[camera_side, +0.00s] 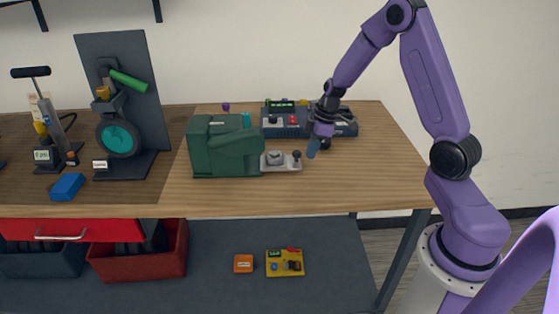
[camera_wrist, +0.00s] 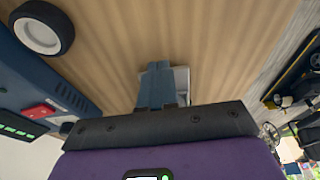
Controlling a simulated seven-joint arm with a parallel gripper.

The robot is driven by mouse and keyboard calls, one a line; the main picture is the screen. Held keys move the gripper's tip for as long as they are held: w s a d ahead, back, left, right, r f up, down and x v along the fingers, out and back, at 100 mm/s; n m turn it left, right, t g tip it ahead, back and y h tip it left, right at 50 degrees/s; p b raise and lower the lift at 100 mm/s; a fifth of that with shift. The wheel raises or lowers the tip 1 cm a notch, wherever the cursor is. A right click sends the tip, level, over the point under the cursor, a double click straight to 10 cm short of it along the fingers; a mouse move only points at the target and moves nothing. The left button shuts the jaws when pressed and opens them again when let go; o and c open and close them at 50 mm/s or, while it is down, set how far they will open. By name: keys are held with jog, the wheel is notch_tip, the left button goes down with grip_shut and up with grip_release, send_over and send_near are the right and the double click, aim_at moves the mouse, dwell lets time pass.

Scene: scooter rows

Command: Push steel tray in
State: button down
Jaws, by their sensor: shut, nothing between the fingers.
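The steel tray (camera_side: 285,166) sticks out to the right from a dark green housing (camera_side: 222,147) on the table in the side view. A round metal piece lies on it, and a black knob (camera_side: 296,155) stands near its outer end. My gripper (camera_side: 312,152) is shut and empty, pointing down just right of the knob; I cannot tell whether it touches. In the wrist view my blue-grey fingers (camera_wrist: 155,88) are together over the wood, with a pale grey surface partly hidden behind them that I cannot identify for sure.
A dark blue device (camera_side: 283,123) stands behind the tray; a blue body (camera_wrist: 45,85) and a black wheel (camera_wrist: 41,30) show in the wrist view. A stand with a teal disc (camera_side: 118,138) and a blue block (camera_side: 67,186) are at left. The table's front right is clear.

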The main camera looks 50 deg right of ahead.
aim_at(270, 152)
jog(key=shift+w+a, duration=0.1)
jog(key=shift+w+a, duration=1.3)
jog(key=shift+w, duration=0.05)
jog(key=shift+w+a, duration=1.4)
jog(key=shift+a, duration=0.05)
jog(key=shift+w+a, duration=1.5)
jog(key=shift+w+a, duration=0.25)
jog(key=shift+w, duration=0.05)
jog(key=shift+s+d+v, duration=0.1)
jog(key=shift+s+v, duration=0.05)
jog(key=shift+v, duration=1.2)
jog(key=shift+s+d+v, duration=0.15)
jog(key=shift+v, duration=1.15)
